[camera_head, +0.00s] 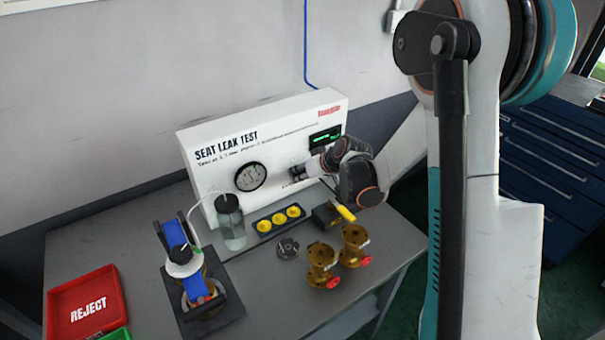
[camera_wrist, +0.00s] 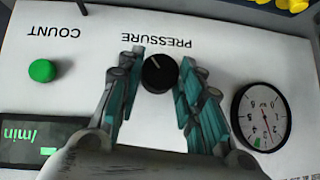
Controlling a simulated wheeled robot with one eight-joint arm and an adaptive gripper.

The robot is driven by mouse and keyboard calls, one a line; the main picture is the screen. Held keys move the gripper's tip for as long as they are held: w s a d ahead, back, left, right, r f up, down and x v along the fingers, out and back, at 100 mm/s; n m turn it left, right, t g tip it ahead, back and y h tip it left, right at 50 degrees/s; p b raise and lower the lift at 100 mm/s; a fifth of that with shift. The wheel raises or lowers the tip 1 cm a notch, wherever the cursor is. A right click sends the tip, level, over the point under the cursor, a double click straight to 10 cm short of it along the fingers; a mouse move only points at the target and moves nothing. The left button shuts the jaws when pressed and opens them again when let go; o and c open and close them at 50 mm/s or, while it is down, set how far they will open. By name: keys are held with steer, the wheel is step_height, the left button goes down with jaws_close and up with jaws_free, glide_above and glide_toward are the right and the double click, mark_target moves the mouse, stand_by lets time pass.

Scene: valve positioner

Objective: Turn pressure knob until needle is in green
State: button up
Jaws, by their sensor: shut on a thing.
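The round black pressure knob (camera_wrist: 159,74) shows in the wrist view under the upside-down label PRESSURE, with a pale mark on its face. My gripper (camera_wrist: 161,68) has its teal-padded fingers on both sides of the knob and is shut on it. In the head view my gripper (camera_head: 304,171) reaches the white SEAT LEAK TEST panel (camera_head: 215,170) and hides the knob. The dial gauge (camera_wrist: 262,117) is right of the knob in the wrist view, with a green patch near its rim. The gauge also shows in the head view (camera_head: 250,177). I cannot clearly tell where its needle points.
A green COUNT button (camera_wrist: 42,70) and a green-lit display (camera_wrist: 35,138) are left of the knob in the wrist view. On the table stand a bottle (camera_head: 231,222), brass valves (camera_head: 321,264), a clamp fixture (camera_head: 190,265) and a red REJECT tray (camera_head: 85,305).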

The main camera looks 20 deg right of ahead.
steer(key=shift+w+d+f+m+g+y+b, duration=0.15)
steer(key=shift+d+m+g+y+b, duration=0.1)
steer(key=shift+m+y+b, duration=0.75)
steer(key=shift+s+d+f+m+g+y+b, duration=0.2)
steer(key=shift+m+y+b, duration=0.3)
steer(key=shift+y, duration=0.9)
steer(key=shift+r, duration=0.15)
steer(key=o, duration=1.1)
steer(key=shift+w, duration=0.2)
steer(key=shift+c, duration=0.2)
steer(key=v, duration=1.2)
